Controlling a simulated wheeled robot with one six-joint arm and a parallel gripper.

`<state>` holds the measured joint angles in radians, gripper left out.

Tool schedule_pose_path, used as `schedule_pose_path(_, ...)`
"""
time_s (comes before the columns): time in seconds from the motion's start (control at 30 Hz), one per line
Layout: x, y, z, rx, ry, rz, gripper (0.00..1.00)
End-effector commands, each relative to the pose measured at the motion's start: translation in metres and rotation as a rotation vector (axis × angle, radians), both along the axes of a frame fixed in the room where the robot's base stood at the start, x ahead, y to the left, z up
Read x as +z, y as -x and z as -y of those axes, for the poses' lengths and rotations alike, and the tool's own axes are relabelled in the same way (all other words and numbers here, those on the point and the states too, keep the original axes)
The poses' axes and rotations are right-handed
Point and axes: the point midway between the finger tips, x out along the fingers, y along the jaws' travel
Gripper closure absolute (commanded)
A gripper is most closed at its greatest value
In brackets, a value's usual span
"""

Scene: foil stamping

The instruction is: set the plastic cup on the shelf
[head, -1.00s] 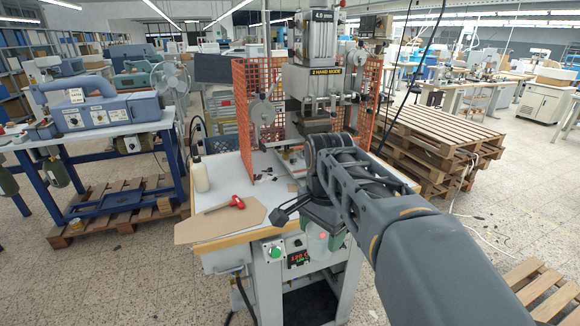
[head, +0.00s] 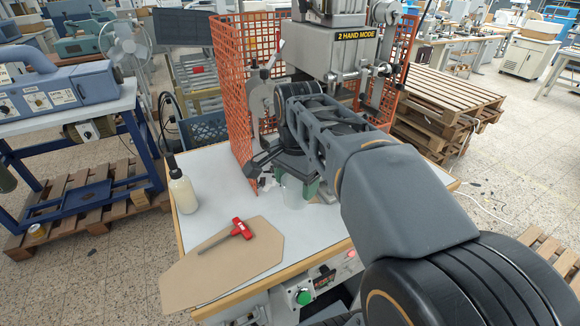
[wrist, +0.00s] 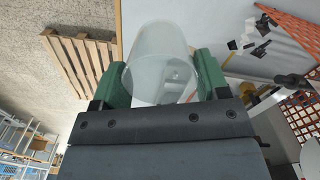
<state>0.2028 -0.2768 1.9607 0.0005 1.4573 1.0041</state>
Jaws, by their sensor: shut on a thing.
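The plastic cup (wrist: 160,50) is pale and translucent. It sits between the green fingers of my gripper (wrist: 161,75) in the wrist view, with its wide mouth facing the camera. My gripper is shut on it. In the head view the cup (head: 293,190) shows small below the green fingers, over the white table, partly behind my arm. I cannot tell whether it touches the tabletop. I cannot make out which surface is the shelf.
The white worktable (head: 220,200) bears a bottle (head: 183,190), a brown board (head: 225,265) and a red-handled tool (head: 238,230). An orange mesh guard (head: 236,110) and the stamping press (head: 325,55) stand behind my gripper. Pallets (head: 450,105) are stacked at right.

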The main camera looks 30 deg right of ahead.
Motion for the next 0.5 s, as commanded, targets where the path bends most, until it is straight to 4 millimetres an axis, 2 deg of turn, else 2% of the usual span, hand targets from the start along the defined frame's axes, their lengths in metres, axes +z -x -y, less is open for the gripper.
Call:
schedule_pose_path(0.37,-0.037,-0.087,0.008,0.002,-0.001,-0.006,0.55)
schedule_pose_path(0.5,-0.064,-0.106,0.01,0.003,-0.001,-0.006,0.55)
